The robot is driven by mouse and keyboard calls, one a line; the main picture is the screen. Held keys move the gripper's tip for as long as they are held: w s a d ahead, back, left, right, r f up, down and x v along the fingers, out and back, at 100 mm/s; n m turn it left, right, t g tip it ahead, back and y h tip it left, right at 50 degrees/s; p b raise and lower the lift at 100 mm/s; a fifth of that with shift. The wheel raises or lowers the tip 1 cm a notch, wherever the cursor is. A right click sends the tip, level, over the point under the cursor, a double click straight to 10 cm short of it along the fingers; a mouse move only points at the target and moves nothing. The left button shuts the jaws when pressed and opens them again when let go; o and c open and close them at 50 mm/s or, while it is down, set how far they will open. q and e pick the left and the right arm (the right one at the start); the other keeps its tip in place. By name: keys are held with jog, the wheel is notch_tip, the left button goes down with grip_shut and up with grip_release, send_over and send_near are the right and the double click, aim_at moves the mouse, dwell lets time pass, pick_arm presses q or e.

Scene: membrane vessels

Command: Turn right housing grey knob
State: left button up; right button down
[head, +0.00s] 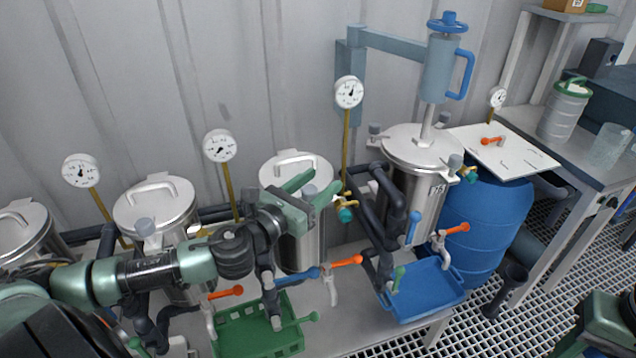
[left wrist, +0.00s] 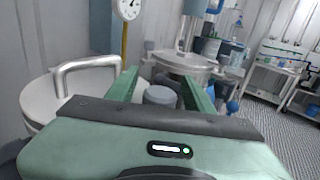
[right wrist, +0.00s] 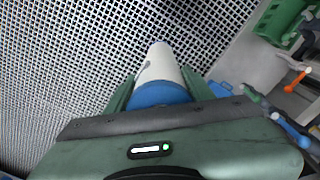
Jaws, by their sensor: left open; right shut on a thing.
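A grey knob (head: 309,191) stands at the front of the steel housing (head: 300,240) with a white lid and bar handle. My left gripper (head: 312,186) is open over it. In the left wrist view the grey knob (left wrist: 160,96) lies between the two fingers of the left gripper (left wrist: 170,90); contact cannot be told. My right gripper (right wrist: 160,95) is shut on a white and blue cylindrical thing (right wrist: 160,65), held over the grating. The right arm shows only partly at the lower right of the head view.
More steel housings stand to the left (head: 155,205), and a larger labelled vessel (head: 410,200) stands to the right. Gauges on brass stems rise behind. Below are orange-handled valves (head: 345,262), a green crate (head: 255,335) and a blue tray (head: 430,290). A blue barrel (head: 490,230) stands right.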

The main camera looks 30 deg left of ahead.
pick_arm(q)
grip_shut()
